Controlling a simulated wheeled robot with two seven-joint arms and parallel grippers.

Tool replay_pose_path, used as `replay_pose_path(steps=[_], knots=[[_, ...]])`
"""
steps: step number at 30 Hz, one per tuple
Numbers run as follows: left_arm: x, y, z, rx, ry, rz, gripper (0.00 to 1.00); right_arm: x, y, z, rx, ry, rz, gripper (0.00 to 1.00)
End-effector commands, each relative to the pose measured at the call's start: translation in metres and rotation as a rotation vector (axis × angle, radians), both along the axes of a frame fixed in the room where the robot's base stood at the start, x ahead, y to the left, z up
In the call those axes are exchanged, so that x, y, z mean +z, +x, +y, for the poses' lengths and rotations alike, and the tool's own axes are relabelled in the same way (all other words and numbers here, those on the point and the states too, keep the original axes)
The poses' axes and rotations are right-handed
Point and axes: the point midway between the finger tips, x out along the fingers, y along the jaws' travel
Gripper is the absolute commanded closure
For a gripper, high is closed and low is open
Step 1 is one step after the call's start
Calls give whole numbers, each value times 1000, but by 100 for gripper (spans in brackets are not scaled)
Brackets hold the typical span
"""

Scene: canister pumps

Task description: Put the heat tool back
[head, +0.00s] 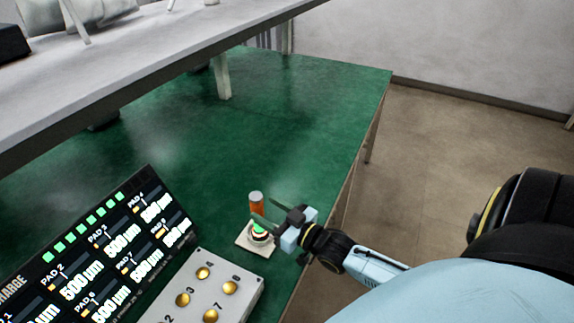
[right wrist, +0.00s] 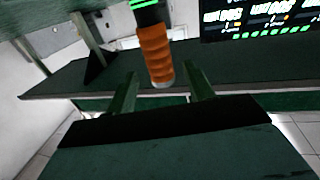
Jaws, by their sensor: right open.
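The heat tool (head: 257,203), with an orange ribbed handle and a grey end, stands upright in a small pale square stand (head: 243,243) with a green glow on the green table. In the right wrist view the orange handle (right wrist: 155,50) shows between and beyond my fingers, with a dark part and green bands above it. My right gripper (head: 266,211) is open, with its fingers close to the tool; it also shows in the right wrist view (right wrist: 161,74). I cannot tell whether the fingers touch the handle. My left gripper is not in view.
A grey panel (head: 215,275) with several gold pads lies left of the stand, near a black display (head: 110,250). A grey shelf (head: 130,60) spans above the table's far left. The green table (head: 300,110) is clear behind the tool; its right edge is close.

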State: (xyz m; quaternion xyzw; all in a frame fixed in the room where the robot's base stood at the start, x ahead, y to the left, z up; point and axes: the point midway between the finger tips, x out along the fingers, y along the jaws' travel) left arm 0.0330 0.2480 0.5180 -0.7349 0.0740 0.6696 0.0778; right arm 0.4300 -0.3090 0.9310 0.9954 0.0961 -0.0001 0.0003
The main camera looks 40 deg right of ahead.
Motion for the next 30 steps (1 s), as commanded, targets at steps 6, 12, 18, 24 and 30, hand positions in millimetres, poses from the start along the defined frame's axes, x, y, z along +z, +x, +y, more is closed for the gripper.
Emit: replay_pose_path(steps=[6, 12, 18, 24, 30], knots=[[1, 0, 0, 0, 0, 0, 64, 0, -40, -7, 0, 1, 2, 48], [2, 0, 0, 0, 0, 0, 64, 0, -58, -11, 0, 0, 0, 48], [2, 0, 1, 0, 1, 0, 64, 1, -61, -12, 0, 0, -2, 48], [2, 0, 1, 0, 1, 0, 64, 1, -61, -12, 0, 0, -2, 48], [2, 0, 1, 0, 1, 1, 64, 1, -61, -12, 0, 0, -2, 48]])
